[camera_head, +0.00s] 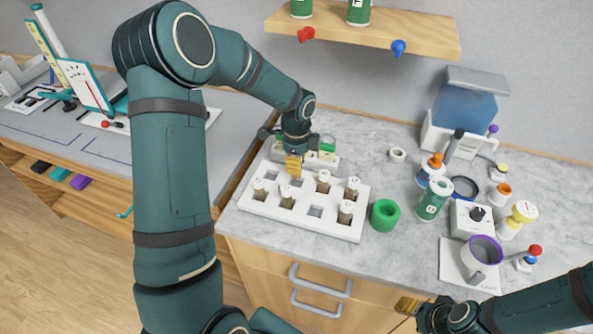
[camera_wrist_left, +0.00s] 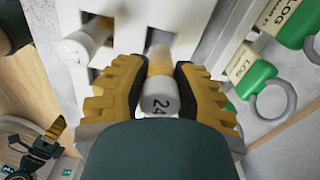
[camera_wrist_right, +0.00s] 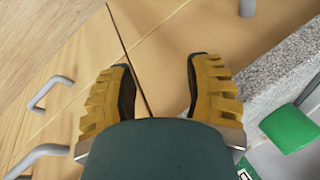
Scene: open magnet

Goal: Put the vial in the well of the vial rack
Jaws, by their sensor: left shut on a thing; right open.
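The white vial rack (camera_head: 330,229) lies on the marble counter, with several capped vials standing in its wells and some wells empty. My left gripper (camera_head: 294,168) is over the rack's back row, pointing down. In the left wrist view, the left gripper (camera_wrist_left: 158,72) is shut on a vial (camera_wrist_left: 157,103) with a white cap marked 24. The vial's amber lower end lines up with a square well of the rack (camera_wrist_left: 205,30); how deep it sits cannot be told. My right gripper (camera_head: 408,305) is open and empty by the counter's front edge; it also shows in the right wrist view (camera_wrist_right: 160,75).
Another vial (camera_wrist_left: 88,42) stands close beside the left fingers. A wooden shelf (camera_head: 400,27) hangs above.

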